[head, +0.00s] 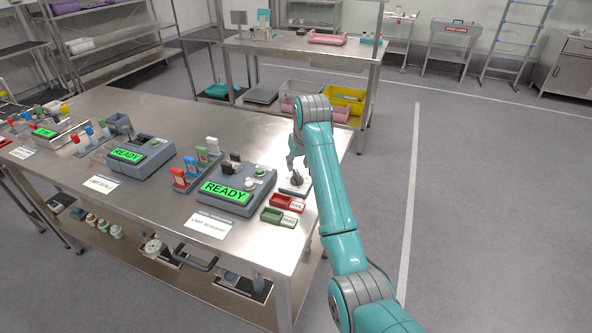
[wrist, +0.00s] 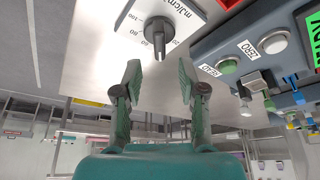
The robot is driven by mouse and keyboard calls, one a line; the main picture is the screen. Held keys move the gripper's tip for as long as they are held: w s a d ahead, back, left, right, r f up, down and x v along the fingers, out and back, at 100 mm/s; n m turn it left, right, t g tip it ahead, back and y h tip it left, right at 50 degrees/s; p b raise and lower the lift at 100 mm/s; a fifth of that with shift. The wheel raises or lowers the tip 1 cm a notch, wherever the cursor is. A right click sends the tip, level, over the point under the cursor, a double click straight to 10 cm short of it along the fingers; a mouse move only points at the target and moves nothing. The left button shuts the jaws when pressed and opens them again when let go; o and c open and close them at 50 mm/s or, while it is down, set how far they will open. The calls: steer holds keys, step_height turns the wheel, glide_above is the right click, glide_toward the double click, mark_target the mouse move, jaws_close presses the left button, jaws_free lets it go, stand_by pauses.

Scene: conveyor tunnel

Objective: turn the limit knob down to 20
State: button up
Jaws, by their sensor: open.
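The limit knob (head: 297,179) is a small dark grey knob on a pale dial plate at the right end of the steel table. In the wrist view the knob (wrist: 158,32) has a narrow pointer bar, and the white dial plate (wrist: 187,14) carries printed numbers and a "mJ/cm" mark. The number the knob points to cannot be read for sure. My gripper (wrist: 158,70) is open and empty, with its fingers on either side of the line to the knob and short of it. In the head view my gripper (head: 296,160) is just above the knob, partly hidden by my arm.
A grey meter (head: 236,190) with a green READY screen stands left of the knob; its green READ button (wrist: 228,66) and white ZERO button (wrist: 273,43) are close by. Red (head: 283,201) and green (head: 278,216) trays lie in front. Bare steel lies behind the knob.

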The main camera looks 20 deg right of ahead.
mark_target(296, 171)
steer(key=shift+x, duration=2.55)
jaws_close()
